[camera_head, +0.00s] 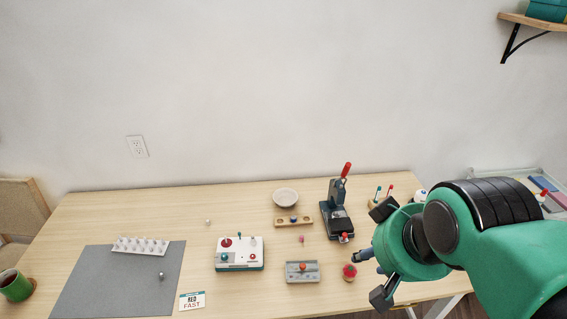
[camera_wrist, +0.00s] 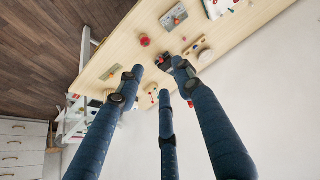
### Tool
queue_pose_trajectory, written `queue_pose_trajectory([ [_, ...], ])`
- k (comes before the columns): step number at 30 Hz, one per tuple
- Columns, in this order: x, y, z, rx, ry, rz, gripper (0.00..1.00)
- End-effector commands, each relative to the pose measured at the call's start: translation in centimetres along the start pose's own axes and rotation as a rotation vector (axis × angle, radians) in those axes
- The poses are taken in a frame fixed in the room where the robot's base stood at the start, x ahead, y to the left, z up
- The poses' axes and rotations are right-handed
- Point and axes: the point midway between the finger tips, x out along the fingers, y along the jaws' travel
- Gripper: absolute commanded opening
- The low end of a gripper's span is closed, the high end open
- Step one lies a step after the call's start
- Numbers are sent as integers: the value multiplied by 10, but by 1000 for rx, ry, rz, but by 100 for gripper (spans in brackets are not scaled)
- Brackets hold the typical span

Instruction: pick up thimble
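A small silvery object that looks like the thimble (camera_head: 161,275) stands on the grey mat (camera_head: 85,290) at the left of the table in the head view. It is too small to make out in detail. I cannot pick it out in the wrist view. My gripper (camera_head: 371,256) is at the right front of the table, far to the right of the mat. Its three dark blue fingers are spread apart in the wrist view (camera_wrist: 155,76), with nothing held between them.
A white pegged rack (camera_head: 140,246) lies at the mat's back edge. A card (camera_head: 192,301), a white control box (camera_head: 239,262), a grey device (camera_head: 302,279) and a red-topped pincushion (camera_head: 349,272) lie between mat and gripper. A press (camera_head: 338,222) stands behind. A green mug (camera_head: 15,286) is far left.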

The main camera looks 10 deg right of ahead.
Motion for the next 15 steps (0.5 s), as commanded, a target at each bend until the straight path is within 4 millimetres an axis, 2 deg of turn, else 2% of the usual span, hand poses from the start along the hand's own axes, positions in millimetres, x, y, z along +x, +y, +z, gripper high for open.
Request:
queue_pose_trajectory([
  [8,0,0,-2,-3,-2,0,35],
  [15,6,-2,-24,-41,-29,-3,35],
])
